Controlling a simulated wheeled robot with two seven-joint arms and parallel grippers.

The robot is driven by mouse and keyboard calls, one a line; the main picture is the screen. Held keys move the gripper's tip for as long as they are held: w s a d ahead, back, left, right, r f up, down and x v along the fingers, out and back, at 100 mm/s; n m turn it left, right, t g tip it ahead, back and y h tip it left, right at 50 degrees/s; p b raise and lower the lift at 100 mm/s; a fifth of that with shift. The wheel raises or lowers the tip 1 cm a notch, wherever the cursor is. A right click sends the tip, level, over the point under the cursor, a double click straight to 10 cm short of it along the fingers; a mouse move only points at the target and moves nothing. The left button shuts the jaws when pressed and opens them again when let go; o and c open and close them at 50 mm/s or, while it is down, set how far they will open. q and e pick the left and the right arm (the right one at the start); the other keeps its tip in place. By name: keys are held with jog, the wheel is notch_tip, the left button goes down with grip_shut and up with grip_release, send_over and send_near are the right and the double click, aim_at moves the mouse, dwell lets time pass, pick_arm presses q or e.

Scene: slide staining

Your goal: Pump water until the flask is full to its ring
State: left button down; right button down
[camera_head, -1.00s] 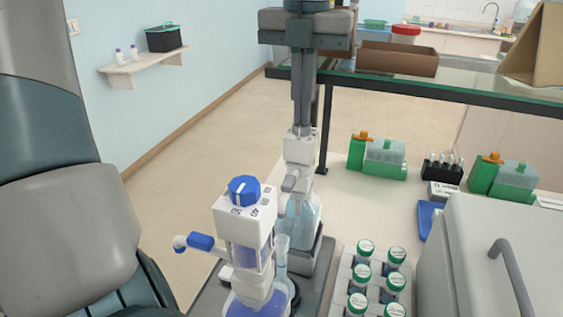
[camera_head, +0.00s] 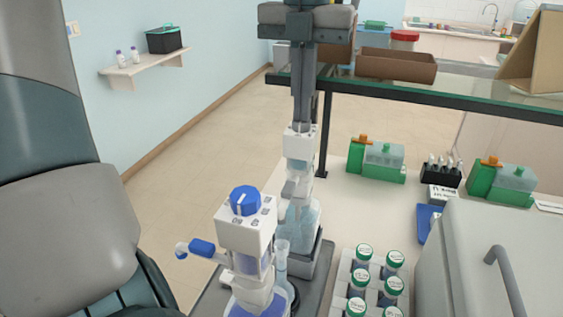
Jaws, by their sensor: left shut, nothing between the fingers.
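My left gripper (camera_head: 302,118) points straight down at the middle of the picture. Its fingers are shut with nothing between them, and their tips are at the top of the white pump head (camera_head: 299,146) of the rear dispenser. Below that head is a clear bottle with pale blue water (camera_head: 304,215). A small clear glass flask with a narrow neck (camera_head: 282,256) stands in front of the bottle. Its lower part is largely hidden by the front dispenser, so its ring and water level cannot be read. My right gripper is out of view.
The front dispenser has a blue knob (camera_head: 245,200) and blue liquid. Several green-capped vials stand in a white rack (camera_head: 344,277) at right. Green staining boxes (camera_head: 377,172) and a grey box with a handle (camera_head: 480,250) are farther right. A glass shelf (camera_head: 430,99) crosses behind.

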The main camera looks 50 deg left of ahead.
pick_arm(q)
jog(key=shift+r+p, duration=0.9)
jog(key=shift+r, duration=0.75)
jog(key=shift+r, duration=0.1)
notch_tip(320, 180, up, 5)
jog(key=p, duration=0.3)
dwell(0.8)
